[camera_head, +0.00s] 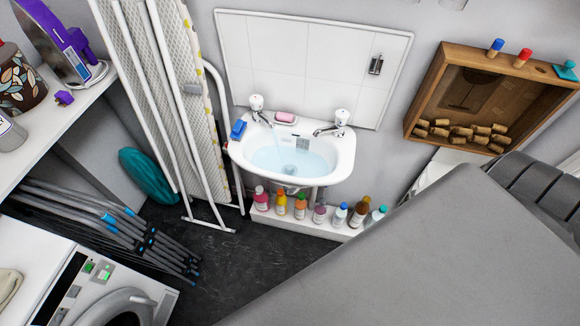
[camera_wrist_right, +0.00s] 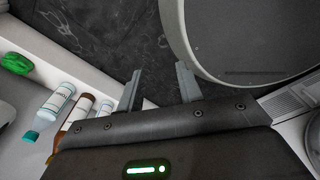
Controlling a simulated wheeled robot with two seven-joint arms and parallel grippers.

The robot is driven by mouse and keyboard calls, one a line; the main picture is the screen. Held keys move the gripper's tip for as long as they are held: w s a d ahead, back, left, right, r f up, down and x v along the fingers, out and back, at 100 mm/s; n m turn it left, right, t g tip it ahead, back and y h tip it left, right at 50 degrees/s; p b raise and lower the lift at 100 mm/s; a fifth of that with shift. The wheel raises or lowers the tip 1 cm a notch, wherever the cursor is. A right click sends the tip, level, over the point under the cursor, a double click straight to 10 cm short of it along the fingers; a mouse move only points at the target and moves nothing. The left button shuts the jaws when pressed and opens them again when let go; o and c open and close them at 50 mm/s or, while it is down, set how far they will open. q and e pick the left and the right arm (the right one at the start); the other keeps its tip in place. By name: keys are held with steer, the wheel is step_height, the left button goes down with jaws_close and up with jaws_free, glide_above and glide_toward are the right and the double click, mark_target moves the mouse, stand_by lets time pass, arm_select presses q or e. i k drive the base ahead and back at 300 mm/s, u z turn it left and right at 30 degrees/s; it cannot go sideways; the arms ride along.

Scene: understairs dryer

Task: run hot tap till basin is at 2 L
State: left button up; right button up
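The white basin (camera_head: 344,160) on the far wall holds clear bluish water (camera_head: 290,160); I cannot read its volume. The left tap (camera_head: 257,108) has a thin stream (camera_head: 275,138) falling from its spout into the water. The right tap (camera_head: 336,124) shows no stream that I can make out. Which tap is hot cannot be read. A small grey patterned patch (camera_head: 302,145) shows on the basin's back inner wall. My right gripper (camera_wrist_right: 160,88) is open and empty in the right wrist view, above the dark floor and away from the taps. My left gripper is not in view.
Pink soap (camera_head: 285,117) and a blue sponge (camera_head: 238,129) lie on the basin rim. Several bottles (camera_head: 320,213) stand on a low ledge below. An ironing board (camera_head: 190,90) leans at left; a wooden cork box (camera_head: 430,95) hangs at right. Dark floor (camera_head: 240,260) is partly clear.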

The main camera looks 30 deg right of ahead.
mark_target(256, 100)
steer(key=k, duration=0.4)
steer(key=z, duration=0.45)
steer(key=i, duration=0.95)
steer(key=z, duration=0.55)
